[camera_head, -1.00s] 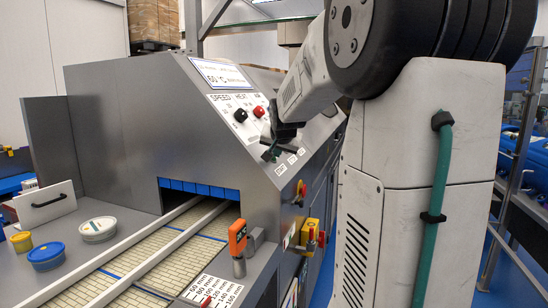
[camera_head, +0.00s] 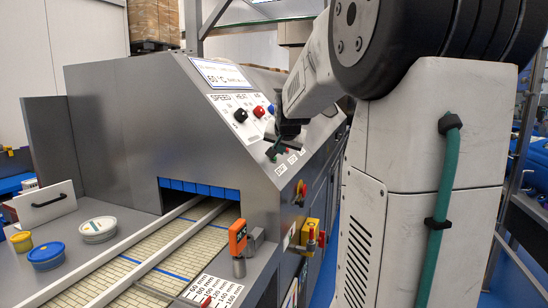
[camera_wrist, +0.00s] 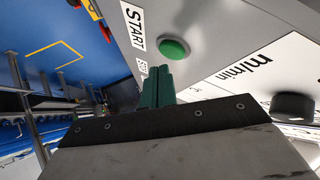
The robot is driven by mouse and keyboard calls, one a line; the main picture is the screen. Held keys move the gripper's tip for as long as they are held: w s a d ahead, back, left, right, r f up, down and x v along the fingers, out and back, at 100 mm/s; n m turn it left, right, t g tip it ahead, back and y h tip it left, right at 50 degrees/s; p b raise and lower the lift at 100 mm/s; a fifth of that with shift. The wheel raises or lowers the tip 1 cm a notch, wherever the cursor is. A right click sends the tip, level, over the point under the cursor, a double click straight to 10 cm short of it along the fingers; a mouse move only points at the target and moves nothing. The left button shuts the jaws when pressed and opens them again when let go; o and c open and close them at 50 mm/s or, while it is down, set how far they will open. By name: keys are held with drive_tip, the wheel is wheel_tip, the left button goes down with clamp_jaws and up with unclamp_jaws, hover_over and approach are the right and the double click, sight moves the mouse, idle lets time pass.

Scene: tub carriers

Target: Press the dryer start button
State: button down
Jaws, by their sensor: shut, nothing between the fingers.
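The green round start button (camera_wrist: 173,49) sits on the grey dryer panel in the wrist view, beside a white START label (camera_wrist: 135,28). My gripper (camera_wrist: 157,68) has green fingers, closed together and empty. The fingertips appear just below the button in that view, and a strip of panel shows between them. I cannot tell how far the tips are from the panel surface. In the head view my gripper (camera_head: 273,152) is at the dryer's (camera_head: 120,115) sloped control panel, low near the white labels, and the start button cannot be made out there.
Black (camera_head: 240,115) and red (camera_head: 259,111) knobs sit on the panel left of my gripper. A black knob (camera_wrist: 293,106) shows right in the wrist view. An orange device (camera_head: 238,238) stands by the conveyor belt (camera_head: 110,277). Lidded tubs (camera_head: 46,256) stand at left.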

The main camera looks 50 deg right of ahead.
drive_tip(key=shift+s+d+r, duration=0.25)
drive_tip(key=shift+s+r, duration=0.35)
drive_tip(key=shift+s+d+r, duration=0.25)
drive_tip(key=shift+s+r, duration=0.3)
drive_tip(key=shift+s, duration=0.05)
drive_tip(key=shift+s+d+r, duration=0.25)
drive_tip(key=shift+s+r, duration=0.35)
